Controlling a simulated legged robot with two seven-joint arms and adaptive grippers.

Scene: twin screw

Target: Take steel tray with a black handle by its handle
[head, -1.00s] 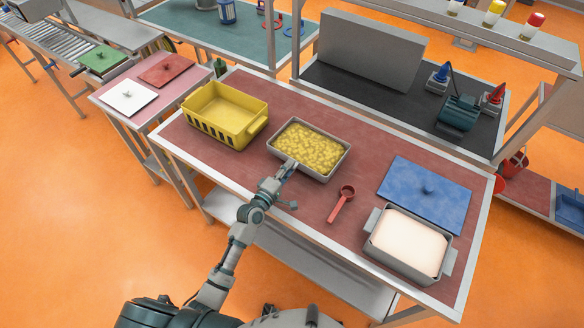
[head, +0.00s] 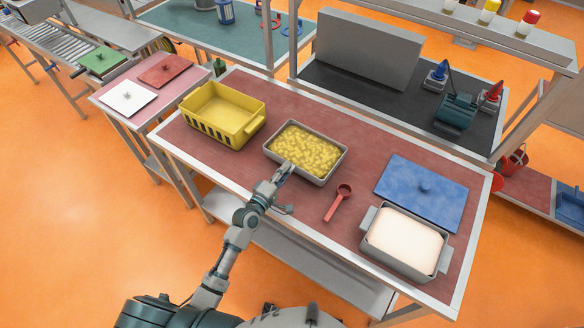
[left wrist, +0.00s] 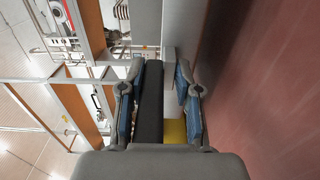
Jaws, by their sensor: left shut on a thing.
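The steel tray (head: 334,171) lies on the red-brown table top, filled with yellow pieces (head: 304,148). My left gripper (head: 284,172) is at the tray's near left side, where the handle is. In the left wrist view the black handle (left wrist: 150,105) runs between the two blue-padded fingers of my left gripper (left wrist: 160,100), which is shut on it. In the head view the gripper hides the handle. My right gripper is not in view.
A yellow basket (head: 224,114) stands to the left of the tray. A red scoop (head: 338,202), a blue lid (head: 423,192) and a grey container with white contents (head: 405,240) lie to the right. Bare table surrounds the tray.

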